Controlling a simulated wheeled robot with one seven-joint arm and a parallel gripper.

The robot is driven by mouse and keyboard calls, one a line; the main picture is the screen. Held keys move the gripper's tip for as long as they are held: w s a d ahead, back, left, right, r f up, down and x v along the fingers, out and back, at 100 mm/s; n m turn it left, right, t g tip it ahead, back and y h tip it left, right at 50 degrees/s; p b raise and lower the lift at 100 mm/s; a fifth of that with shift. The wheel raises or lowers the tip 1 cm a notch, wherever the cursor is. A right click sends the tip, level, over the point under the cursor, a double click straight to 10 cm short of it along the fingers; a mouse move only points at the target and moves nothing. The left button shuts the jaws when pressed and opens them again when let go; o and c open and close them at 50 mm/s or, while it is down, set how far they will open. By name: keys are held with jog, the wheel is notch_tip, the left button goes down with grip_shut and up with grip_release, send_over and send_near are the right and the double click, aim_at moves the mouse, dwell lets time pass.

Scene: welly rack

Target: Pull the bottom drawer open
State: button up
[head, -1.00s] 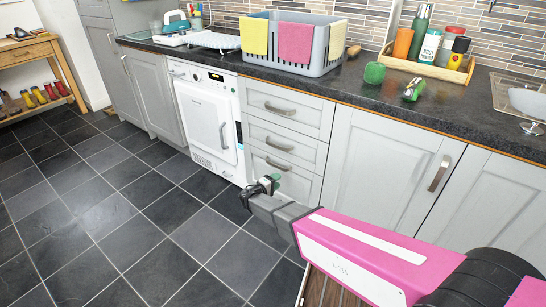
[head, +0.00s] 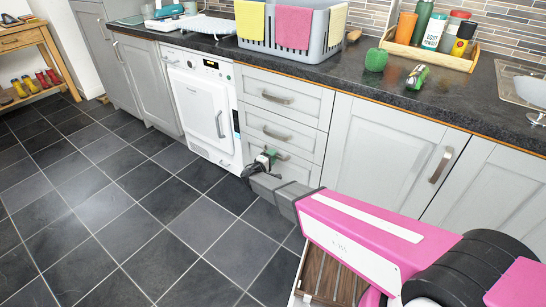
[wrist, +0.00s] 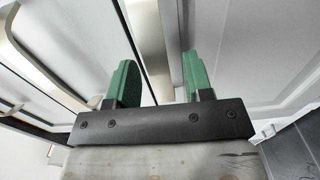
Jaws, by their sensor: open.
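The bottom drawer (head: 304,173) is the lowest of three grey drawers in the head view and looks shut. Its bar handle (head: 284,154) is partly hidden behind my gripper (head: 266,160), which is at the handle's left end. In the wrist view my gripper (wrist: 160,82) has its two green fingers apart. A pale metal strip (wrist: 150,45) shows between the fingers; I cannot tell whether it is the bottom handle. A curved metal handle (wrist: 35,62) shows at the left of that view. I cannot tell if the fingers touch anything.
A white front-loading appliance (head: 205,110) stands left of the drawers. A grey cupboard door (head: 385,145) is to their right, behind my arm. The dark worktop (head: 330,72) above holds a grey crate (head: 318,35) and a green object (head: 376,60). The tiled floor (head: 130,215) in front is clear.

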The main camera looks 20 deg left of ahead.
jog(key=shift+w+d, duration=0.15)
jog(key=shift+w, duration=0.35)
grip_shut()
jog(key=v, duration=4)
jog(key=shift+s+r, duration=0.2)
jog(key=shift+s, duration=0.2)
grip_release()
jog(key=v, duration=1.1)
jog(key=shift+w, duration=0.1)
